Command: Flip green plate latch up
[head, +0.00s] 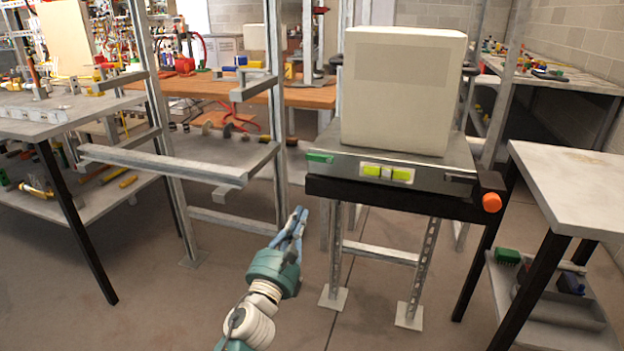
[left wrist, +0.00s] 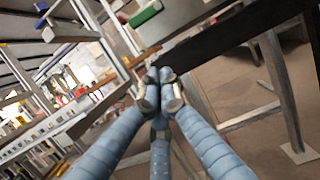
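The green latch (head: 320,157) is a small green piece at the left end of the metal plate's front edge (head: 440,183). It lies about flat along that edge. It also shows at the top of the left wrist view (left wrist: 146,13). My left gripper (head: 298,213) is below and left of the latch, apart from it, pointing up toward the plate. Its blue fingers meet at the tips in the left wrist view (left wrist: 160,76), with nothing visible between them. My right gripper is not in view.
A beige box (head: 400,95) stands on the plate. A grey metal frame (head: 170,165) stands to the left and a table (head: 580,190) to the right. Floor between is open.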

